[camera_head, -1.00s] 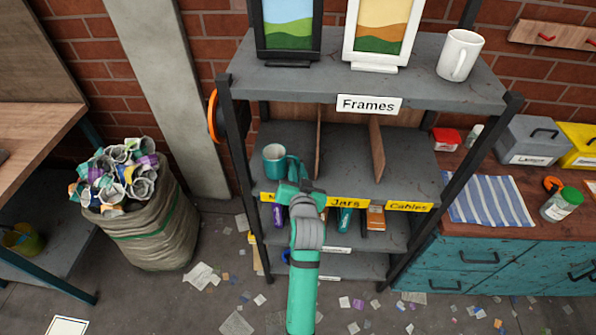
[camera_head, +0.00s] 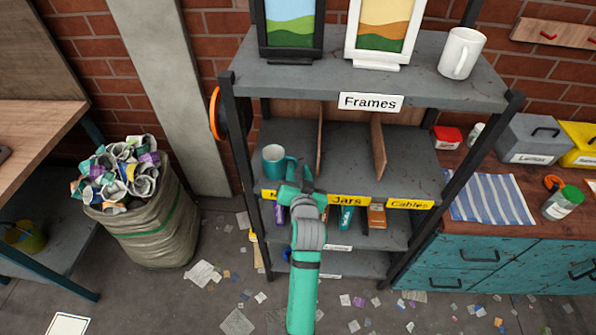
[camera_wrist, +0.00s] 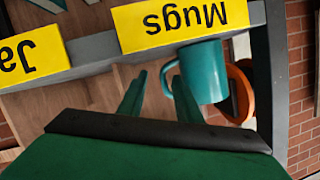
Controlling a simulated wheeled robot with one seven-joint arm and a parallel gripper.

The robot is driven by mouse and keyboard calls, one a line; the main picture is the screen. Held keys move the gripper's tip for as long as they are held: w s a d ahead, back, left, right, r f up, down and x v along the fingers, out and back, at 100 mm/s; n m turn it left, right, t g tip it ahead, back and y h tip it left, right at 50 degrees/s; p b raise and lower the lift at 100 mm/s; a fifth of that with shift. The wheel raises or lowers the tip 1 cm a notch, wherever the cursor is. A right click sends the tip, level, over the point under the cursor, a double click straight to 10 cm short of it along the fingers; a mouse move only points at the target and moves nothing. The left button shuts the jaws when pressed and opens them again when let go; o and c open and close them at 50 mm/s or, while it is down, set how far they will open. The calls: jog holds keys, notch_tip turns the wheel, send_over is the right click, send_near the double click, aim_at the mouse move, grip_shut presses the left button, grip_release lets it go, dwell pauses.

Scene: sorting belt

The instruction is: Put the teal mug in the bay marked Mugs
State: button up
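The teal mug (camera_head: 273,159) stands upright on the middle shelf, in the left bay, behind a yellow label (camera_head: 268,195) mostly hidden by my arm. In the wrist view that label (camera_wrist: 180,22) reads Mugs, upside down, and the mug (camera_wrist: 205,72) shows beside it. The mug's handle points toward my gripper (camera_head: 299,177). In the wrist view my gripper (camera_wrist: 160,78) is open, its two fingers apart; one fingertip is close to the handle. I cannot tell whether they touch.
Wooden dividers (camera_head: 378,150) separate the bays; the Jars (camera_head: 347,201) and Cables (camera_head: 408,204) bays look empty. The upper shelf, labelled Frames (camera_head: 370,102), holds two picture frames and a white mug (camera_head: 460,53). Dark posts (camera_head: 240,140) stand at the rack's sides.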

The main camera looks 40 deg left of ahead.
jog(key=v, duration=1.2)
jog(key=shift+w+f, duration=0.1)
jog(key=s+d+f+m+t+h, duration=0.1)
jog(key=s+d+f+m+h, duration=0.15)
jog(key=s+d+f, duration=0.4)
jog(key=s+d+f+m+t+h, duration=0.2)
jog(key=d+f+h, duration=0.15)
jog(key=d, duration=0.65)
jog(key=s+d+h, duration=0.2)
jog(key=s+d, duration=0.4)
jog(key=s, duration=0.3)
jog(key=s+d+r+t+h, duration=0.1)
jog(key=s+d, duration=0.5)
jog(key=s, duration=0.4)
jog(key=shift+n+h, duration=0.35)
jog(key=shift+h, duration=0.05)
